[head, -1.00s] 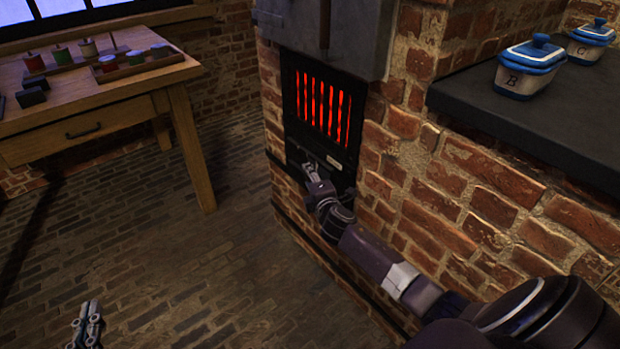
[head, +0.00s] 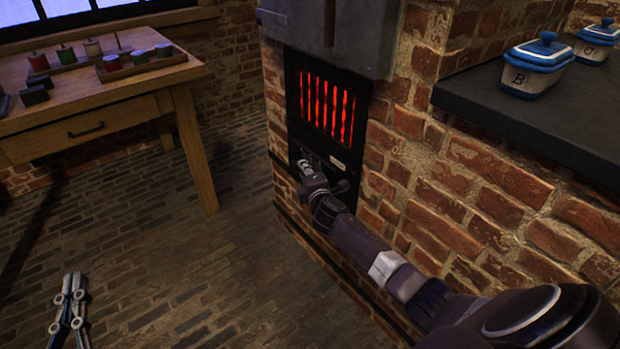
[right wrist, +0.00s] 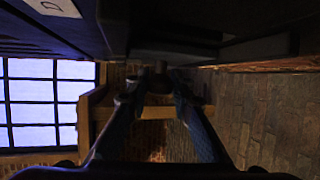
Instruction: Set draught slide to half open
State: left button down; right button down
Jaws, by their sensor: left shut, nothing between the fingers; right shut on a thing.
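The draught slide is on the black stove front (head: 350,172), below the glowing red grate (head: 326,106). My right gripper (head: 303,164) reaches the left part of this front and hides much of the slide. In the right wrist view a small dark knob (right wrist: 160,67) sits between the fingertips of my right gripper (right wrist: 154,93), which is shut on it. The slide's exact position is too dark and covered to tell. My left gripper (head: 74,282) is shut and empty, low at the left above the floor.
Brick masonry (head: 450,190) surrounds the stove front. A dark ledge (head: 480,105) at the right bears blue-and-white lidded jars (head: 533,78). A wooden table (head: 80,145) with spools and small blocks stands at the left. The brick floor (head: 180,270) between is clear.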

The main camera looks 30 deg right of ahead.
jog(key=shift+w, duration=0.2)
pick_arm(q)
jog(key=shift+r, duration=0.3)
pick_arm(e)
jog(key=c, duration=1.7)
grip_release()
jog(key=shift+o, duration=0.2)
jog(key=v, duration=1.2)
jog(key=shift+a, duration=0.1)
